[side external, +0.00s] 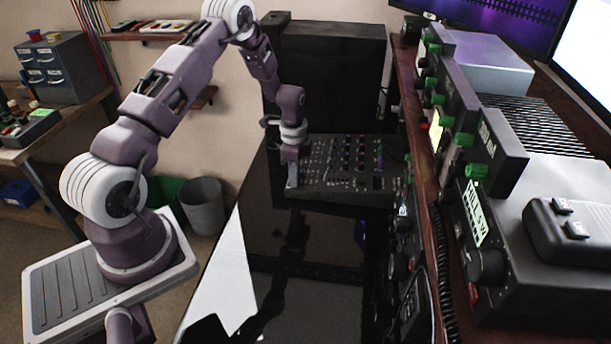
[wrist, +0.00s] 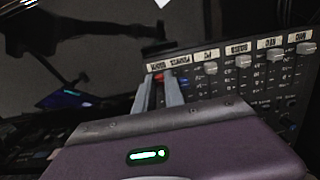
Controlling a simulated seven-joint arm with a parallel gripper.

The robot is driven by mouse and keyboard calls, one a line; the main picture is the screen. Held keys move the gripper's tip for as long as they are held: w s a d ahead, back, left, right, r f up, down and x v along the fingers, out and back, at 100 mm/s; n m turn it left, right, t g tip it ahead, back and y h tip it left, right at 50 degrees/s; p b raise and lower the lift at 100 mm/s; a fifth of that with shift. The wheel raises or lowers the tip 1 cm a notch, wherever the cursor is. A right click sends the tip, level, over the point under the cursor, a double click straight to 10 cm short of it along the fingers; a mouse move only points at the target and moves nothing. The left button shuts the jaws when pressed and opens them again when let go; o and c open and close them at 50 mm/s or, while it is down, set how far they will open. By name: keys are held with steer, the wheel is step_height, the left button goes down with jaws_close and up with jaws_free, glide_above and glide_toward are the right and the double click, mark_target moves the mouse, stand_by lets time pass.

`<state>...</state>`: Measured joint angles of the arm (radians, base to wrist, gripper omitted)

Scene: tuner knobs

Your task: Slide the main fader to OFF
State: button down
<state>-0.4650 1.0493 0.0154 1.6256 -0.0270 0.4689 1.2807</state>
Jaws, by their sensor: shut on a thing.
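The black mixer panel (side external: 345,187) lies on the dark desk and carries knobs and faders. In the wrist view, a row of faders runs along its labelled edge. In the side view my gripper (side external: 292,184) reaches down at the panel's near left corner, and the fader cap is hidden there.
Pale fader caps, including one beside the main fader (wrist: 211,68), stand to the right in the wrist view. A rack of radio gear with green knobs (side external: 465,140) stands at the right. The glossy desk (side external: 310,240) in front of the panel is mostly clear.

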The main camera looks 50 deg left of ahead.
steer(key=shift+s+a, duration=0.2)
steer(key=shift+a, duration=0.1)
steer(key=c, duration=1.4)
jaws_free()
steer(key=shift+c, duration=0.2)
step_height(320, 180, up, 8)
